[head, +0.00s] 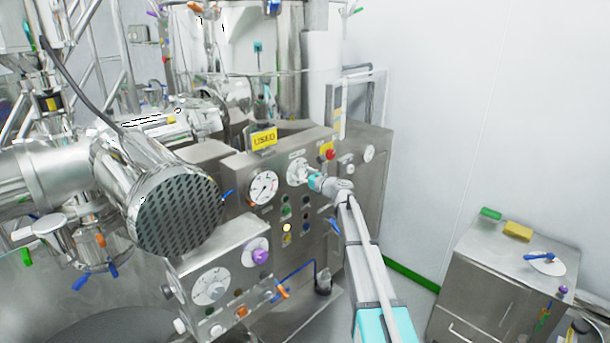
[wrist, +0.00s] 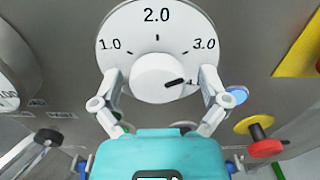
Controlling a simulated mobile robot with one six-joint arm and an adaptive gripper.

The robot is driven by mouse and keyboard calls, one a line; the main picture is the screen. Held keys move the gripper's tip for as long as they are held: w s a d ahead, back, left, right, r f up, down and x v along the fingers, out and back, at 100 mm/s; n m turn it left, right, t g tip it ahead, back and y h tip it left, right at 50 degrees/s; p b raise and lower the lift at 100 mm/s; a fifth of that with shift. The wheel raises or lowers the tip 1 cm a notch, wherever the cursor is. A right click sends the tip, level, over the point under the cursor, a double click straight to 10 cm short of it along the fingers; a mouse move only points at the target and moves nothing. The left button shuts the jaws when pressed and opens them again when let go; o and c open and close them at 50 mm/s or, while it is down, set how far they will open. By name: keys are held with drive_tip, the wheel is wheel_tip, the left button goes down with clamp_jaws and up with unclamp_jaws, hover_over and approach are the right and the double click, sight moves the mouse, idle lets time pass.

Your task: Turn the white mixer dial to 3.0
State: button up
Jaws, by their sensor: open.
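The white mixer dial (wrist: 157,78) is a round face marked 1.0, 2.0 and 3.0 with a raised white knob in its middle. The knob's black mark points right and slightly up, below the 3.0 tick, towards a label partly hidden by a finger. My gripper (wrist: 159,74) is open, its two fingers on the left and right of the knob with a visible gap at each side. In the head view the dial (head: 296,168) is on the steel panel, partly covered by my gripper (head: 312,181) in front of it.
A round gauge (head: 263,187) is left of the dial, and a red button (head: 328,154) is to its upper right. Several coloured buttons lie below. A lower panel carries another dial (head: 211,287) and a purple knob (head: 261,256). A steel cabinet (head: 485,285) stands right.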

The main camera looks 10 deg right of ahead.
drive_tip(key=shift+s, duration=0.15)
drive_tip(key=shift+s+d, duration=0.1)
drive_tip(key=shift+s, duration=0.05)
drive_tip(key=v, duration=1.1)
drive_tip(key=shift+d, duration=0.15)
drive_tip(key=shift+s, duration=0.15)
